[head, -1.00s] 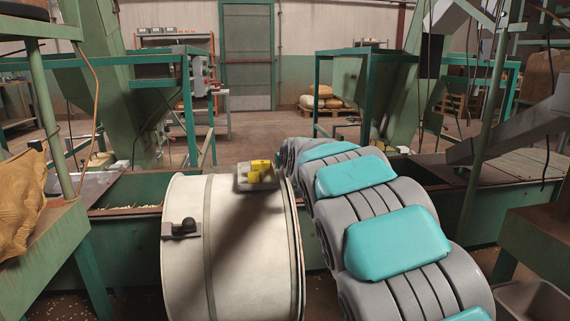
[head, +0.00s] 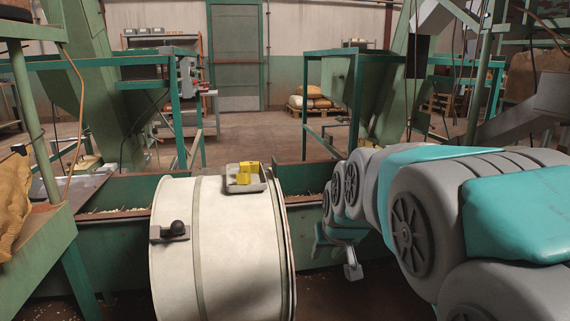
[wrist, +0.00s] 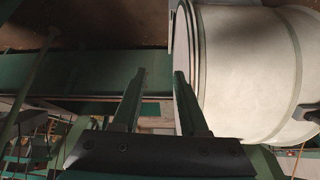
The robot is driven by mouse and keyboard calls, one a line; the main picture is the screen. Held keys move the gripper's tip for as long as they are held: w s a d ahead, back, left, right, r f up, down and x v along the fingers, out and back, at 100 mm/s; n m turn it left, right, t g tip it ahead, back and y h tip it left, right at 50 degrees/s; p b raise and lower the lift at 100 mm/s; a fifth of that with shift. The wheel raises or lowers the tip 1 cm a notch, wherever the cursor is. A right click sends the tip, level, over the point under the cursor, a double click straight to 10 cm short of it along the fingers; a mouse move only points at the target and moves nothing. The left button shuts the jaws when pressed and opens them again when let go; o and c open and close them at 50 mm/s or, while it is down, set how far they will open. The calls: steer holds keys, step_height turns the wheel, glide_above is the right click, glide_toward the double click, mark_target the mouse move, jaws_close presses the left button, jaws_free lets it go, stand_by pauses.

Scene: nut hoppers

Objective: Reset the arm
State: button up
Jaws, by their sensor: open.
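My gripper (head: 352,270) hangs low at the end of my grey and teal arm, just right of the white drum (head: 225,255) in the head view. In the wrist view the two fingers (wrist: 160,80) are apart, with nothing between them. The drum (wrist: 245,75) fills the right of that view, close to the right finger; I cannot tell whether they touch.
A grey tray (head: 233,186) with yellow blocks (head: 247,174) and a plate with a black knob (head: 177,228) sit on the drum. Green troughs (head: 110,240) stand behind it. Sacks (head: 310,102) lie on a pallet at the back. The floor beyond is open.

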steer(key=s+d+f+g, duration=0.2)
steer(key=s+f, duration=0.1)
steer(key=s, duration=0.8)
steer(key=s+d+f+g, duration=0.2)
steer(key=s+f+g, duration=0.1)
steer(key=s, duration=0.9)
steer(key=s+d+f+m+g, duration=0.1)
steer(key=s+d+f+g, duration=0.1)
steer(key=s, duration=0.9)
steer(key=shift+s+f+g+h+p, duration=0.15)
steer(key=shift+f+g+h+p, duration=0.25)
steer(key=shift+f+g, duration=0.45)
steer(key=shift+d+f, duration=0.1)
